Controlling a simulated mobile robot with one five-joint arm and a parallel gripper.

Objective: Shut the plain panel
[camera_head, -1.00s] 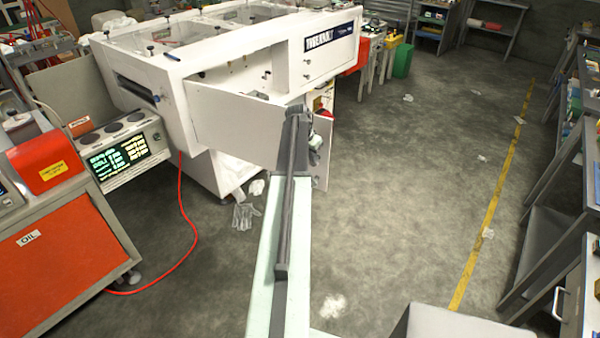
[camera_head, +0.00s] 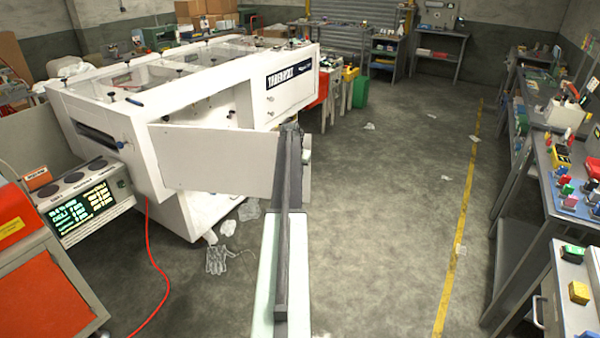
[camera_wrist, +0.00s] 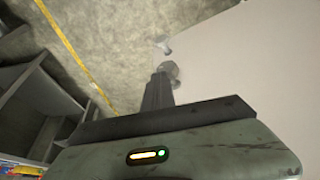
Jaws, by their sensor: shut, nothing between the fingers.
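The plain panel (camera_head: 215,160) is a flat white door on the front of the white machine (camera_head: 150,195). In the head view it stands open, angled out from the machine, with the opening showing above and behind it. My gripper (camera_head: 304,156) is at the panel's right end, mostly hidden by the arm. In the wrist view my gripper (camera_wrist: 160,88) is shut and empty, with the pale panel surface (camera_wrist: 245,70) close on its right. I cannot tell whether they touch.
A red hose (camera_head: 150,270) lies on the floor at the left, by an orange cabinet (camera_head: 45,300). Benches (camera_head: 560,185) line the right side. The floor (camera_head: 390,210) between the arm and the yellow line is mostly clear.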

